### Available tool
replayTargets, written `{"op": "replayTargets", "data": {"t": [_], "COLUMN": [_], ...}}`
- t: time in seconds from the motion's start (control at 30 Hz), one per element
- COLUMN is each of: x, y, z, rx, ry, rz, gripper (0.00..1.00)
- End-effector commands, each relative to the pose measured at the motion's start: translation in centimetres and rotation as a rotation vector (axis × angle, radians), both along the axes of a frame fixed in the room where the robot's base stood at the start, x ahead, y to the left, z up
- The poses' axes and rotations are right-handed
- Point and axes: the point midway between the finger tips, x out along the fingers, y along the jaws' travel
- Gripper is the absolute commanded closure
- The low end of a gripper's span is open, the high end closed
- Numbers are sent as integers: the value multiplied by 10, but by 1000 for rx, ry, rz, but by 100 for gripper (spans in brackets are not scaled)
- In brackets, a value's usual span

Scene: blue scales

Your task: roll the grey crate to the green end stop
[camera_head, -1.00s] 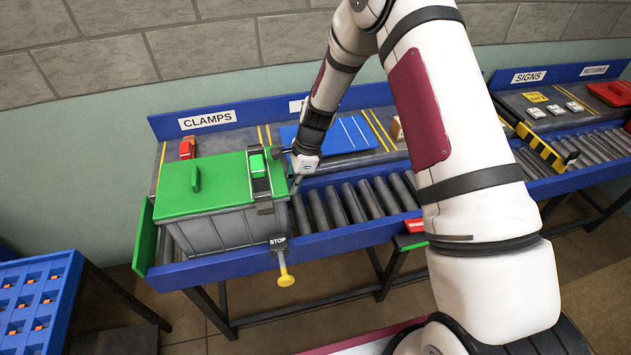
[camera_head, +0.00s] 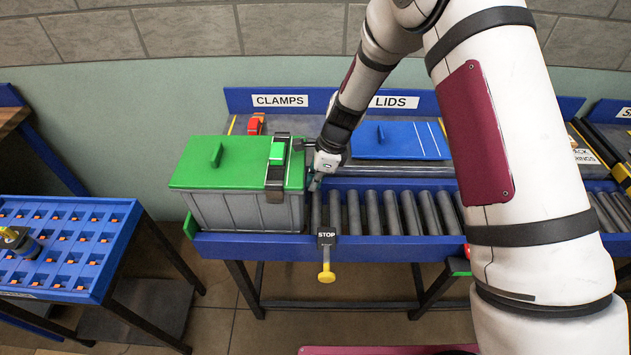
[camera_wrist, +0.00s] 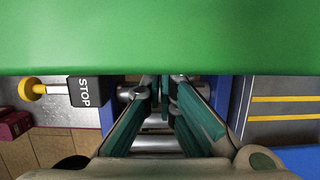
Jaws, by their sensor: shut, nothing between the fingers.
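The grey crate (camera_head: 240,213) stands upright on the roller conveyor at its left end, under a green lid (camera_head: 235,160). A dark clamp with a green block (camera_head: 277,154) sits across the lid's right part. The green end stop (camera_head: 190,226) shows only as a sliver at the crate's lower left; whether they touch is hidden. My gripper (camera_head: 314,184) is shut and empty, pointing down close beside the crate's right side. In the wrist view, the fingertips (camera_wrist: 164,80) reach the edge of the green lid (camera_wrist: 160,35); contact is unclear.
Rollers (camera_head: 390,212) lie clear to the right of the crate. A STOP sign with a yellow knob (camera_head: 326,273) is on the conveyor's front rail. A blue lid (camera_head: 402,140) lies behind on the shelf.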

Motion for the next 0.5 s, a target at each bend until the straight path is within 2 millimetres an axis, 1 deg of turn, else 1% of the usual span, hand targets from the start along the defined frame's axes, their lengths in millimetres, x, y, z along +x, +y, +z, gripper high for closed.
{"op": "replayTargets", "data": {"t": [0.03,0.07,0.17,0.3,0.33,0.4,0.5], "x": [-3,-2,2,10,11,10,10], "y": [7,4,-8,-33,-32,-37,-44], "z": [1,1,0,0,10,25,46], "rx": [10,10,7,2,3,2,2], "ry": [5,6,4,1,-4,-5,-5], "rz": [10,9,7,2,6,6,5], "gripper": [100,100,100,100,100,100,100]}}
